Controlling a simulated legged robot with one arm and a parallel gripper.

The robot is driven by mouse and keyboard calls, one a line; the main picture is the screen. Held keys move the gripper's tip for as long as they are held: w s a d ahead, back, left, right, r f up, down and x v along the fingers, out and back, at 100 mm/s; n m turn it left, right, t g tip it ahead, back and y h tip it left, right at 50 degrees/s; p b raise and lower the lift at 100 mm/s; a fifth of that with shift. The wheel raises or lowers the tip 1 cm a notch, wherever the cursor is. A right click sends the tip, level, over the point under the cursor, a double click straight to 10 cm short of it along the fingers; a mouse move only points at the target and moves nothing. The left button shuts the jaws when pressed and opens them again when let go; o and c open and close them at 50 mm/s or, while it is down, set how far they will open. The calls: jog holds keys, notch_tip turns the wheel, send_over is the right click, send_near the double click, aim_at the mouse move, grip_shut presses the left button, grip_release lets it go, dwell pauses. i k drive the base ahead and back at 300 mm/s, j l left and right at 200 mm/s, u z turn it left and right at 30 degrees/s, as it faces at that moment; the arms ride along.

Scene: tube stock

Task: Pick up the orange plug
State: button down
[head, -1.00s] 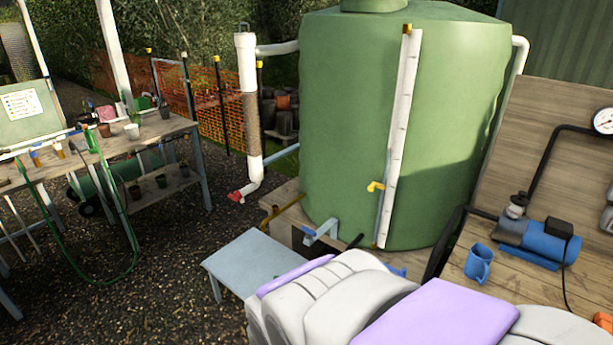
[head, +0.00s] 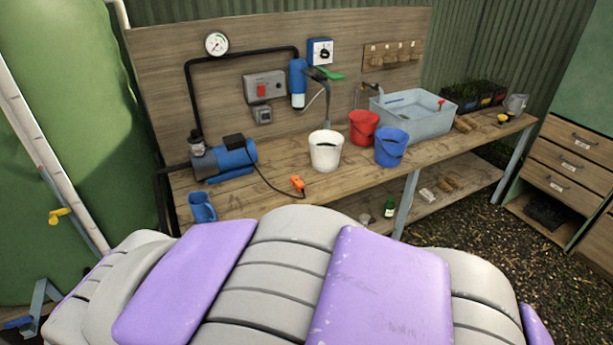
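The orange plug (head: 297,184) lies on the wooden workbench (head: 240,204) in the head view, near the bench's front edge. A black cord runs from it to the blue pump (head: 222,160) on its left. The plug lies free on the bench top, in front of the white bucket (head: 326,155). My gripper is not in view. My own grey and purple body fills the bottom of the picture, with the bench beyond it.
Red (head: 364,128) and blue (head: 391,148) buckets and a clear tub (head: 432,117) stand to the right. A green tank (head: 60,130) is at left. Gravel (head: 480,222) lies at right.

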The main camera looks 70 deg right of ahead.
aim_at(295, 181)
jog(key=z, duration=2.3)
jog(key=i+l, duration=0.2)
jog(key=l, duration=0.15)
jog(key=i+l+u, duration=0.1)
jog(key=l, duration=0.25)
jog(key=i+l, duration=0.3)
jog(key=i+l+u, duration=0.1)
jog(key=l, duration=0.35)
jog(key=i+l, duration=0.25)
jog(key=l, duration=0.15)
jog(key=i+l+u, duration=0.15)
jog(key=i+l, duration=0.3)
jog(key=i, duration=0.15)
